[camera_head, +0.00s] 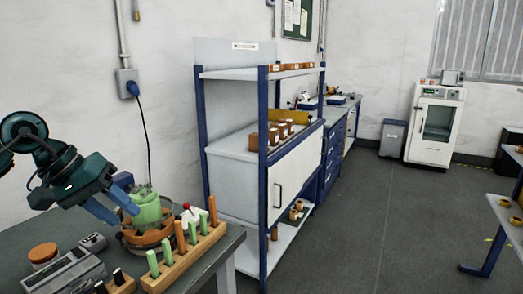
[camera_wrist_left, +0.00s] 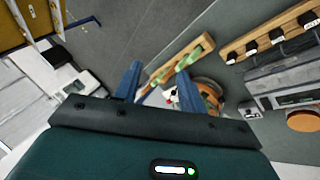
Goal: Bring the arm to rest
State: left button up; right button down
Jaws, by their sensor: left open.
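My left gripper (camera_head: 127,215), teal with blue fingers, comes in from the left over the dark table (camera_head: 215,252) and points down to the right. Its fingers are apart, and nothing shows held between them. In the left wrist view the two blue fingers (camera_wrist_left: 158,78) are also spread. A light green container (camera_head: 147,208) stands just beyond the fingertips in the head view; I cannot tell whether they touch it. My right gripper is not in view.
A wooden rack (camera_head: 188,259) with green and orange sticks stands close to the fingers. A grey device (camera_head: 70,274) and an orange round lid (camera_head: 43,252) lie at the table's left.

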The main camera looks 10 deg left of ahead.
pick_arm(q)
jog(key=w+d+f+n+t+h+p, duration=0.1)
jog(key=d+f+n+t+h, duration=0.35)
jog(key=d+n, duration=0.8)
jog(key=w+d+f+n+t+h+p, duration=0.15)
jog(key=d+f+n+h, duration=0.35)
jog(key=d+n+h, duration=0.75)
jog(key=s+a+f+m+y, duration=0.1)
jog(key=s+f+m+y, duration=0.4)
jog(key=f+m, duration=0.3)
jog(key=s+a+f+m+y, duration=0.1)
jog(key=s+f+m+y, duration=0.4)
jog(key=m, duration=0.7)
jog(key=s+a+f+m+y, duration=0.1)
jog(key=s+f+m+y, duration=0.3)
jog(key=f+m+y, duration=0.4)
notch_tip(320, 180, down, 4)
jog(key=shift+s+f+m+y, duration=0.3)
jog(key=shift+s+m, duration=0.1)
jog(key=shift+m, duration=0.8)
jog(key=shift+c, duration=0.5)
